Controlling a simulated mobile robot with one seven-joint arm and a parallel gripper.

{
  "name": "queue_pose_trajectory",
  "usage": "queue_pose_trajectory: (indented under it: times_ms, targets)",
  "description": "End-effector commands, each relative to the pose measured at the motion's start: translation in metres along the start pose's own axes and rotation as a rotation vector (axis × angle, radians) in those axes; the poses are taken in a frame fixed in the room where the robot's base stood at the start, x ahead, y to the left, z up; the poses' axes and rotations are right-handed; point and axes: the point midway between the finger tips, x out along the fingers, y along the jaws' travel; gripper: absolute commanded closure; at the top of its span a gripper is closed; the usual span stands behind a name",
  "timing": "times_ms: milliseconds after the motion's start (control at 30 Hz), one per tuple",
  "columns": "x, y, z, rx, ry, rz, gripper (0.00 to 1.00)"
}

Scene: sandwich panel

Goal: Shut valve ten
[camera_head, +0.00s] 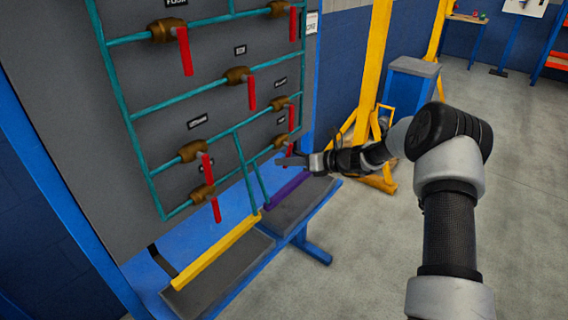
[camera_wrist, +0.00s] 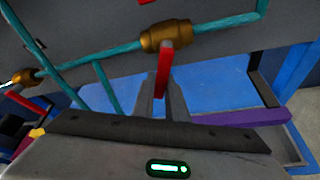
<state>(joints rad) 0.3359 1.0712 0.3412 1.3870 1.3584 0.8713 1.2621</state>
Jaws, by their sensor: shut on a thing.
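A grey panel carries several brass valves with red lever handles on teal pipes. The lowest right valve (camera_head: 280,143) has my gripper (camera_head: 291,161) at its handle. In the wrist view this brass valve body (camera_wrist: 165,37) sits on a teal pipe, and its red handle (camera_wrist: 163,72) hangs down across the pipe, between my two fingers (camera_wrist: 162,103). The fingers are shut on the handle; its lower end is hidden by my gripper. The number label of this valve cannot be read in either view.
Just above is another valve with a hanging red handle (camera_head: 291,119). A lower left valve has its own red handle (camera_head: 216,209). Below the panel, a blue ledge holds a yellow bar (camera_head: 217,251) and a purple bar (camera_head: 288,190). Open floor lies to the right.

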Motion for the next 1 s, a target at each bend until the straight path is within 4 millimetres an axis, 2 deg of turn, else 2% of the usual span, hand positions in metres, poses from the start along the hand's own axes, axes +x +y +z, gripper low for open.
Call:
queue_pose_trajectory:
  times_ms: [200,500,1000]
  targets:
    - [0.000,-0.012,-0.002,-0.173,-0.001,-0.073,1.00]
    - [-0.001,-0.020,0.001,-0.340,-0.002,-0.142,1.00]
    - [-0.003,-0.023,0.005,-0.419,-0.001,-0.174,1.00]
